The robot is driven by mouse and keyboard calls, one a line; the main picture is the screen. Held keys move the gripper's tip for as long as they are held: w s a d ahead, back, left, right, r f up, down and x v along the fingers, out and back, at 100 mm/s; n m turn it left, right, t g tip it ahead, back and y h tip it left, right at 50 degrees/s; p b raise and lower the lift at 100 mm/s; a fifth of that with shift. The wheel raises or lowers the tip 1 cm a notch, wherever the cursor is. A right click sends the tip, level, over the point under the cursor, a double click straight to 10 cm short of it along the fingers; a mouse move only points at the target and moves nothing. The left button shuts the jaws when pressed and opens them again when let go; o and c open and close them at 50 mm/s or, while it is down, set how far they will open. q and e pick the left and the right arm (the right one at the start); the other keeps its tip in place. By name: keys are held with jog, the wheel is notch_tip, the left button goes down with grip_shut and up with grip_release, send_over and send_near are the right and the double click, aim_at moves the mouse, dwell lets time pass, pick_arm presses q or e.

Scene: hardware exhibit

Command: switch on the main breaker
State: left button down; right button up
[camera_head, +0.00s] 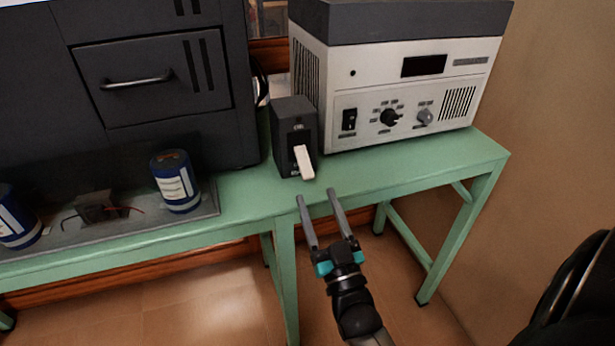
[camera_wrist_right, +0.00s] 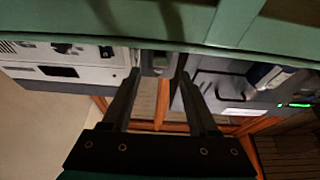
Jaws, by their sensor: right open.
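The main breaker appears to be the small dark box (camera_head: 294,128) standing on the green table in the head view. Its white lever (camera_head: 304,162) sticks out of the front and slants down. My right gripper (camera_head: 317,194) is open and empty, its fingertips just in front of and below the lever, apart from it. In the right wrist view, which looks upside down, the open fingers (camera_wrist_right: 158,76) point toward a grey box (camera_wrist_right: 156,62), likely the breaker. The lever cannot be made out there. My left gripper is out of view.
A white-and-grey device (camera_head: 400,100) with a switch and knobs stands right of the breaker. A large dark cabinet (camera_head: 150,140) is at left. A blue can (camera_head: 176,182) stands on a grey tray (camera_head: 210,205). The green table edge (camera_head: 400,166) lies near my right gripper.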

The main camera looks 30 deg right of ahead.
aim_at(307, 172)
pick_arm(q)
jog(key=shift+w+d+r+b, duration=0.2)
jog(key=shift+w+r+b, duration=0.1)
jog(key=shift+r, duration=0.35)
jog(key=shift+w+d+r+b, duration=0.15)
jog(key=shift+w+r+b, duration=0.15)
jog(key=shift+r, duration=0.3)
pick_arm(e)
jog(key=x, duration=0.6)
jog(key=shift+w+d+r, duration=0.1)
jog(key=shift+w, duration=0.3)
jog(key=shift+c, duration=0.2)
grip_shut()
